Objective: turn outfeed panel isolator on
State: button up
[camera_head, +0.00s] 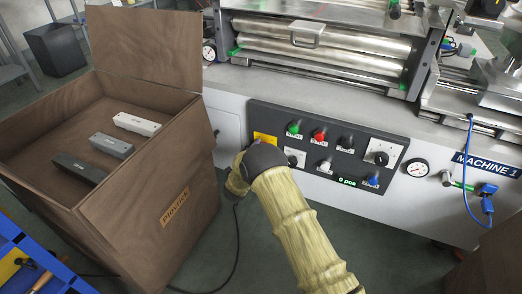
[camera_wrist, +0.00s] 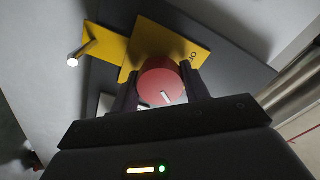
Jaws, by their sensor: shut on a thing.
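The isolator is a red round knob (camera_wrist: 162,84) with a white pointer line, set on a yellow plate (camera_wrist: 115,48) in the wrist view. My gripper (camera_wrist: 161,90) has one dark finger on each side of the knob and is shut on it. In the head view, the yellow plate (camera_head: 265,138) shows at the left end of the dark control panel (camera_head: 345,192); the knob and my fingers are hidden behind my wrist.
Green (camera_head: 294,127), red and black buttons and several other controls sit right of the plate. A metal rod (camera_wrist: 80,52) sticks out near the plate in the wrist view. A brown wooden crate (camera_head: 160,190) with bars inside stands close on the left. A black cable lies on the floor.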

jog(key=shift+f+m, duration=0.1)
jog(key=shift+m, duration=0.7)
jog(key=o, duration=1)
jog(key=shift+s, duration=0.1)
jog(key=p+v, duration=0.7)
jog(key=v, duration=1)
jog(key=shift+s+a, duration=0.1)
jog(key=shift+s, duration=0.05)
